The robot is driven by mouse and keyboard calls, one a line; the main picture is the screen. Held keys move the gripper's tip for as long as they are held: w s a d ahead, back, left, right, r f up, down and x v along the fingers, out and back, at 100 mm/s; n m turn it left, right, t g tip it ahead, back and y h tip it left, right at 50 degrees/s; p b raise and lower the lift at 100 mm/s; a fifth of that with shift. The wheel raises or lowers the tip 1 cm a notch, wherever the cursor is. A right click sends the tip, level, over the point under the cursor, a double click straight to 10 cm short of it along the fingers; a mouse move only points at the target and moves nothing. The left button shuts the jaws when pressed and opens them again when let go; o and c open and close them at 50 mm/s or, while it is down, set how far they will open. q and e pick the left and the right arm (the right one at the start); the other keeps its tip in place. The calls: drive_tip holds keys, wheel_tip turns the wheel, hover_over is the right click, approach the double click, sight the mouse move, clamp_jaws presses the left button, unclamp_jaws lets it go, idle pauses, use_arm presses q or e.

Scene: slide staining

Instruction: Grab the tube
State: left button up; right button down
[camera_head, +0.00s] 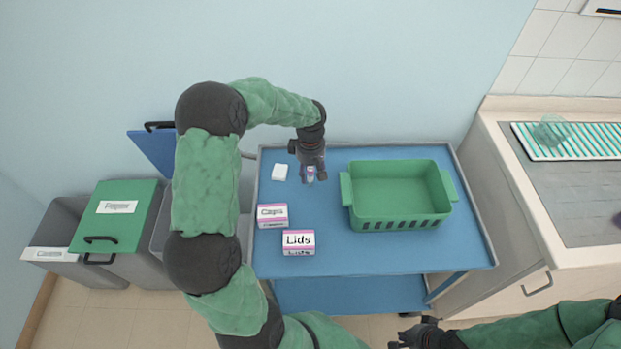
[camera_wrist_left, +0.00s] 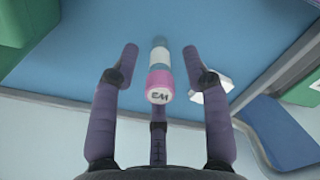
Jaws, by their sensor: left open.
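The tube (camera_head: 310,174) is a small white and pink thing near the back of the blue cart top, partly hidden by my gripper. In the left wrist view the tube (camera_wrist_left: 160,80) shows its pink end, with dark letters, towards the camera. My left gripper (camera_head: 312,170) is over it, pointing down; in the left wrist view the left gripper (camera_wrist_left: 160,50) is open, with one finger on each side of the tube and gaps between. My right gripper (camera_head: 418,336) is at the bottom edge, away from the cart top; its jaws are unclear.
A green basket (camera_head: 400,217) stands right of the tube. A small white item (camera_head: 279,172) lies left of it. A Caps box (camera_head: 272,223) and a Lids box (camera_head: 298,251) stand nearer the front. Bins (camera_head: 128,250) are at left, a counter (camera_head: 510,180) at right.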

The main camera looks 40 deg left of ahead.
use_arm(q)
wheel_tip(320, 180, down, 2)
drive_tip(key=shift+f, duration=0.1)
drive_tip(key=c, duration=0.8)
